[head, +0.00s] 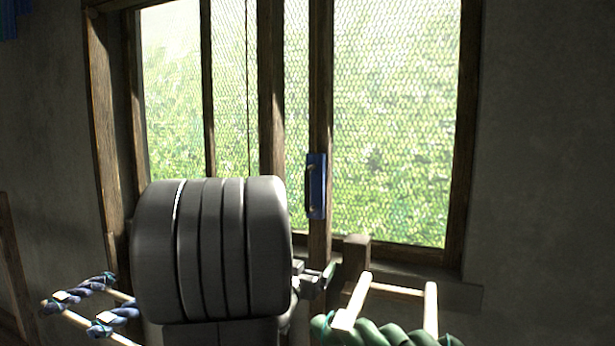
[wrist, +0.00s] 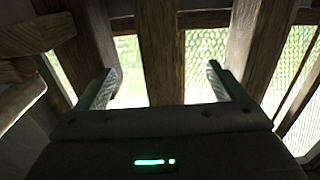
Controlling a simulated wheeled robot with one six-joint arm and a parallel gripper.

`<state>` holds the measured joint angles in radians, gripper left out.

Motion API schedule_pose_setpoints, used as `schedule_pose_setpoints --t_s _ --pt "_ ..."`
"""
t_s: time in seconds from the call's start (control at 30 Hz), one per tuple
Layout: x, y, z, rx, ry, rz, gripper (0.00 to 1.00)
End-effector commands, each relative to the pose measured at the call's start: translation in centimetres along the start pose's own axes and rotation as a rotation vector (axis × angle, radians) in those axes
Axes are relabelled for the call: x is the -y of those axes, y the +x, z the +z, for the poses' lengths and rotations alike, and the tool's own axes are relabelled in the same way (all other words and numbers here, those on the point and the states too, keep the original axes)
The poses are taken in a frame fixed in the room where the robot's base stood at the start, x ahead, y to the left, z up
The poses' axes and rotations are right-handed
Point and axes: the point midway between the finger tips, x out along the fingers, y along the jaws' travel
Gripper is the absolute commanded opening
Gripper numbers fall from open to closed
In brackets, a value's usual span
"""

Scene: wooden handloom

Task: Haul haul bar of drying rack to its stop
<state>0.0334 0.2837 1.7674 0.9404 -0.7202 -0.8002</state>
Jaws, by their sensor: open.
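I cannot pick out the drying rack's haul bar with certainty in either view. My gripper (wrist: 160,80) is open in the wrist view, its two fingers apart with nothing held between them. An upright wooden beam (wrist: 158,50) shows between the fingers, in front of the window; whether it is within reach is unclear. In the head view my gripper (head: 318,278) is small and partly hidden behind my grey arm, low in front of the window frame.
A window (head: 395,120) with wooden frames and mesh fills the back. A blue handle (head: 316,186) is on an upright. Blue skeins (head: 82,290) hang on pegs at lower left. Green skeins (head: 370,331) and pale wooden pegs (head: 431,305) stand at lower right, close to my arm.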

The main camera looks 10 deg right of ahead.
Motion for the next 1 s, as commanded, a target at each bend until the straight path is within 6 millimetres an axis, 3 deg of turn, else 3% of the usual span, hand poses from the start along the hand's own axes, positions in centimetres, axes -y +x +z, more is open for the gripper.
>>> schedule_pose_setpoints --t_s 0.03,0.3,0.6,0.8,1.0 --pt "-0.1 0.0 -1.7 -0.01 0.008 0.001 0.91" --pt "-0.1 0.0 -7.9 -0.009 0.008 0.0 0.91" --pt "-0.1 0.0 -13.5 -0.007 0.007 0.001 0.91" --pt "-0.1 0.0 -16.4 -0.005 0.006 0.001 0.91" --pt "-0.1 0.0 -18.1 -0.003 0.003 0.0 0.91"
